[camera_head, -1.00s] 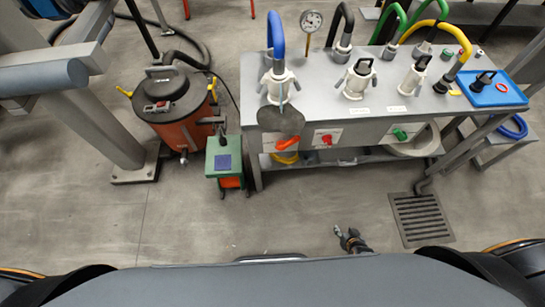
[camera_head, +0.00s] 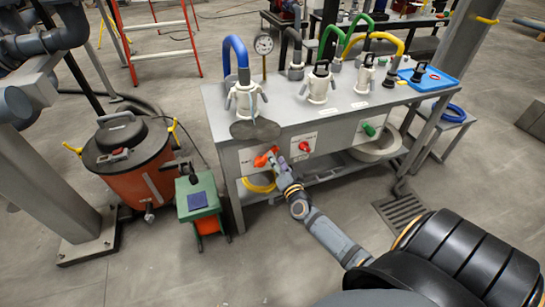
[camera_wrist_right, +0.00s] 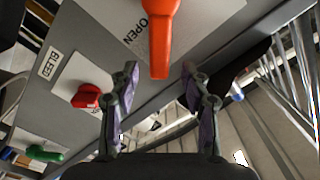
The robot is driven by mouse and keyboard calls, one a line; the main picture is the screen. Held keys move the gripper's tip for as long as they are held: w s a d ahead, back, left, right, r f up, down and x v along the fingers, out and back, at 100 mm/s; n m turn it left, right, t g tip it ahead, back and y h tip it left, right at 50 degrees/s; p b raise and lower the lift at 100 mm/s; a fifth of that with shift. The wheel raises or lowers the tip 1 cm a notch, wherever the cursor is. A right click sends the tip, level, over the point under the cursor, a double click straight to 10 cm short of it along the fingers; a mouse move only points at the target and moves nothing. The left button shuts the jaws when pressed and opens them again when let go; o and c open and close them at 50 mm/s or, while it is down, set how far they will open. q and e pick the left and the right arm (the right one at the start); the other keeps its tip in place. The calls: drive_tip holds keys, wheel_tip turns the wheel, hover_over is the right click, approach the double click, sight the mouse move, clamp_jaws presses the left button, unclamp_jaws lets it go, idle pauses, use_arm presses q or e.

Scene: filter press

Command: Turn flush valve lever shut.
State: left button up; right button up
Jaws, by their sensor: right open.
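The orange lever (camera_head: 265,157), which looks like the flush valve lever, sits on the front panel of the grey bench, at its left end. In the right wrist view the orange lever (camera_wrist_right: 161,38) points toward the gap between my fingers, beside a label reading OPEN. My right gripper (camera_head: 277,160) is open at the lever. In the wrist view its two fingertips (camera_wrist_right: 158,72) stand on either side of the lever's free end, with visible space on both sides. My left gripper is out of view.
A red knob (camera_head: 304,147) and a green knob (camera_head: 369,129) sit further right on the panel. A grey disc (camera_head: 255,131) overhangs the bench edge above the lever. An orange drum (camera_head: 140,185) and a green box (camera_head: 197,197) stand left. Floor in front is clear.

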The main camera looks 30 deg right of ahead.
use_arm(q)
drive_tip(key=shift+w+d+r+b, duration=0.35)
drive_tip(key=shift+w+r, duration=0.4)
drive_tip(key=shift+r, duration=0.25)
use_arm(e)
drive_tip(key=x, duration=0.3)
drive_tip(key=shift+w+d, duration=0.1)
drive_tip(key=shift+w, duration=0.25)
drive_tip(key=shift+c, duration=0.4)
clamp_jaws()
